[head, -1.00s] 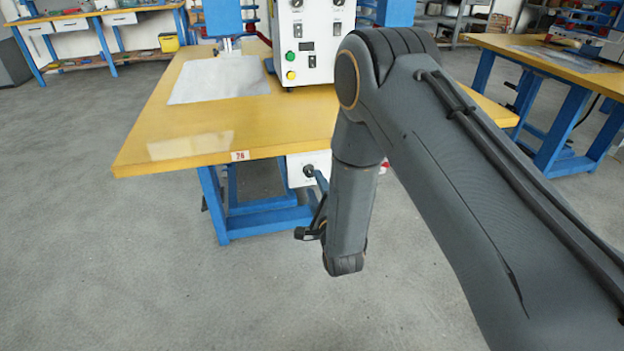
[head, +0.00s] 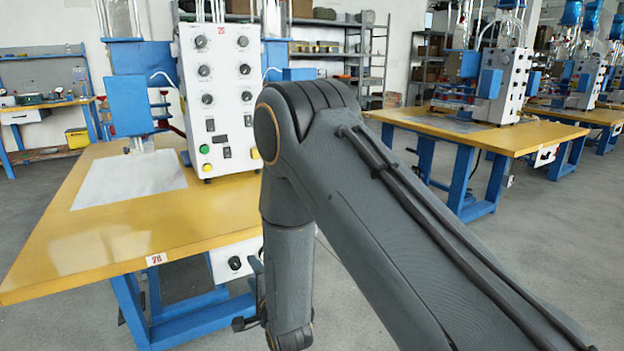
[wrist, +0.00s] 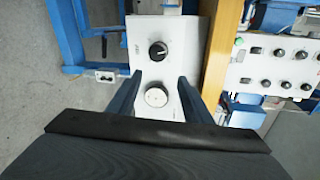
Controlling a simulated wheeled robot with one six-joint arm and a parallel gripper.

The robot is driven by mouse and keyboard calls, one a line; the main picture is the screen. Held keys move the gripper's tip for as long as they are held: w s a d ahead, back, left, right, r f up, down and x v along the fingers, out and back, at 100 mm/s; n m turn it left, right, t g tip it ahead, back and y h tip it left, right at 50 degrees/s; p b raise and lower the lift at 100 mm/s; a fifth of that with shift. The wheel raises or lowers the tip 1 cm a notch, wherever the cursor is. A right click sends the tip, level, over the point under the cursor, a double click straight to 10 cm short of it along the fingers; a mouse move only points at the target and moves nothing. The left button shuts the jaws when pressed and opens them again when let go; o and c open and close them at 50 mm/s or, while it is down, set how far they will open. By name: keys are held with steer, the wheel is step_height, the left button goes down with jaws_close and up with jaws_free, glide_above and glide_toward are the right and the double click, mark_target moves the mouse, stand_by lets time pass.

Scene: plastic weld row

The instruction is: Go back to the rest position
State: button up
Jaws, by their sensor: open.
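My gripper (wrist: 159,78) is open in the wrist view, its two dark blue fingers apart with nothing held. Between and beyond the fingers is a white control box (wrist: 190,35) with a black knob (wrist: 158,50) and a paler round knob (wrist: 156,96). I cannot tell how far the fingertips are from it. In the head view my arm hangs bent in front of the yellow table's right side, and its end is low near the bottom edge, the gripper mostly hidden. The white box (head: 222,262) under the table edge is partly hidden by my arm.
The yellow table (head: 60,255) on blue legs carries a white welding machine (head: 222,75) and a pale sheet (head: 128,180). Another yellow table (head: 480,136) with a machine stands at the right. Shelving (head: 362,50) is behind. Grey floor is open between the tables.

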steer(key=s+d+r+n+g+h, duration=0.25)
steer(key=d+r+n, duration=0.2)
steer(key=d, duration=0.25)
steer(key=s+d+r+n+g+h, duration=0.25)
steer(key=d+r+g, duration=0.2)
steer(key=d, duration=0.25)
steer(key=s+d+r+n+g+h, duration=0.1)
steer(key=s+d+r+n+g, duration=0.15)
steer(key=s+d, duration=0.45)
steer(key=s+d+r+n+g, duration=0.2)
steer(key=s+d+r+n, duration=0.15)
steer(key=s, duration=0.75)
steer(key=s+d+r+n+g+h, duration=0.1)
steer(key=s+d+r+n+g, duration=0.2)
steer(key=s+d, duration=0.35)
steer(key=s+d+r+m+p, duration=0.1)
steer(key=d+r+p, duration=0.5)
steer(key=p, duration=0.8)
steer(key=shift+s+d+r+m+h, duration=0.2)
steer(key=shift+s+r+m+h, duration=0.2)
steer(key=shift+m, duration=0.3)
steer(key=shift+t, duration=0.25)
steer(key=shift+c, duration=0.3)
